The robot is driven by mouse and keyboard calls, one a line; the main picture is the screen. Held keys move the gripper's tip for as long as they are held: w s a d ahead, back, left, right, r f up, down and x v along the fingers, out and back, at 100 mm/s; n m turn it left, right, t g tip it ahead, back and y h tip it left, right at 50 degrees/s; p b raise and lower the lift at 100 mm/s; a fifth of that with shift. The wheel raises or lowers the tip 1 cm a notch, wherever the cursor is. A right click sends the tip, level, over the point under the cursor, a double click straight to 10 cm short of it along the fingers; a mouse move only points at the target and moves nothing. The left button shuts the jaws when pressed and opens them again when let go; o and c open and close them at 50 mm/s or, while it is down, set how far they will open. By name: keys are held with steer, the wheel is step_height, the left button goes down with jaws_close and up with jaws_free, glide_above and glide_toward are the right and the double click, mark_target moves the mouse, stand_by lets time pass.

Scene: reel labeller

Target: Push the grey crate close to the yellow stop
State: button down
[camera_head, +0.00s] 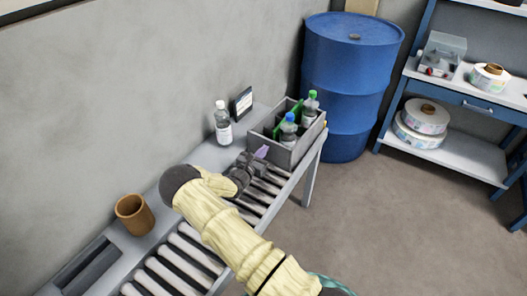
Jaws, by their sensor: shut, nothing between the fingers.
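The grey crate (286,156) stands at the far end of the roller conveyor. It holds bottles, one with a blue cap (288,128) and one with a green cap (310,108). A small bit of yellow, apparently the yellow stop (325,123), shows just past the crate's right corner; the crate hides the rest. My gripper (261,153) is shut and empty, with purple at its tip. It is at the crate's near left side, very close to the wall; I cannot tell whether it touches.
A clear bottle (222,124) and a small dark-framed display (242,103) stand on the ledge left of the crate. A brown cup (134,214) stands nearer. A blue drum (351,75) is behind the conveyor's end. A shelf with label reels (424,116) is at right.

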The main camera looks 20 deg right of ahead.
steer(key=p+v, duration=0.1)
steer(key=v, duration=1.2)
steer(key=shift+s+a, duration=0.2)
steer(key=shift+s, duration=0.2)
steer(key=shift+d, duration=0.1)
steer(key=shift+s+d+r+m+g, duration=0.15)
steer(key=shift+d+m+g, duration=0.05)
steer(key=shift+m+g, duration=0.1)
steer(key=s+d+r+m+g+y, duration=0.1)
steer(key=s+r+m+g+y, duration=0.45)
steer(key=s+m, duration=0.4)
steer(key=s+d+r+m+g+y, duration=0.1)
steer(key=s+r+m+g+y, duration=0.3)
steer(key=s+m+g, duration=0.45)
steer(key=s+a+r+m+t+y, duration=0.45)
steer(key=s+r+m+t, duration=0.2)
steer(key=r, duration=0.35)
step_height(320, 180, up, 18)
steer(key=p, duration=1.8)
steer(key=shift+s+d+f+g, duration=0.15)
steer(key=shift+s+d+g, duration=0.1)
steer(key=shift+s+g, duration=0.15)
